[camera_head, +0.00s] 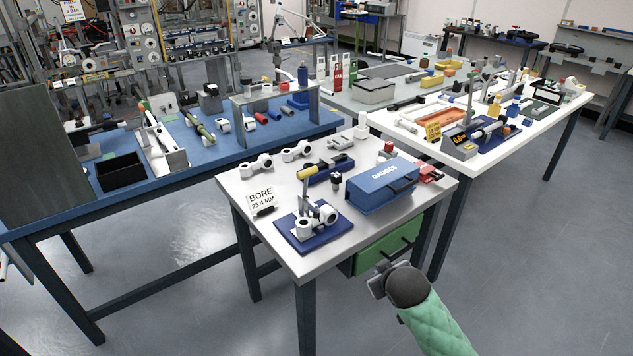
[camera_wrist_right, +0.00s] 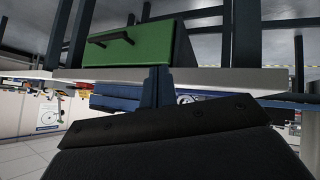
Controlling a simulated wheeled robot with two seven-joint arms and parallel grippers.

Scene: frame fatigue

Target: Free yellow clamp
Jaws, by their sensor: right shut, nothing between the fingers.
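The clamp with a yellow handle (camera_head: 307,172) stands on a blue fixture plate (camera_head: 325,236) near the front of the grey table. The handle is raised at the top of its upright. White ringed parts (camera_head: 305,228) sit on the plate beside the clamp; whether the clamp presses on them is too small to tell. My right gripper (camera_head: 376,285) is outside the table's front right edge, near the green drawer and well away from the clamp. It is shut and empty. In the right wrist view its fingers (camera_wrist_right: 156,86) point toward the table edge. My left gripper is out of view.
A blue gauge box (camera_head: 378,190) and a green drawer (camera_head: 388,246) are at the table's right side. The drawer also shows in the right wrist view (camera_wrist_right: 135,48). A bore sign (camera_head: 262,200) stands left of the plate.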

